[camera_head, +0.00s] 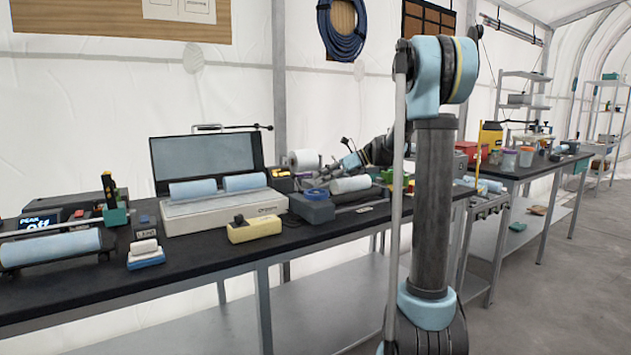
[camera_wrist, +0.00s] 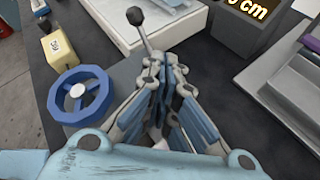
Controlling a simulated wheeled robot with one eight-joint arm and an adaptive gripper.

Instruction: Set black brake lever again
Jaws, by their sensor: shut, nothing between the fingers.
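A lever with a black knob (camera_wrist: 135,17) and a thin metal rod shows at the top of the wrist view, tilted toward the upper left. The lower end of its rod is hidden behind my fingers. My gripper (camera_wrist: 166,70) is shut and empty, its fingertips close by the rod; I cannot tell whether they touch it. In the head view my gripper (camera_head: 328,168) is low over the bench, above the grey unit (camera_head: 312,208) that carries a blue handwheel (camera_wrist: 80,95). I cannot make out the lever clearly in the head view.
A cream block (camera_head: 255,229) with a black top sits left of the grey unit. A black display reading in cm (camera_wrist: 246,18) is at the upper right of the wrist view. The bench (camera_head: 180,285) is crowded.

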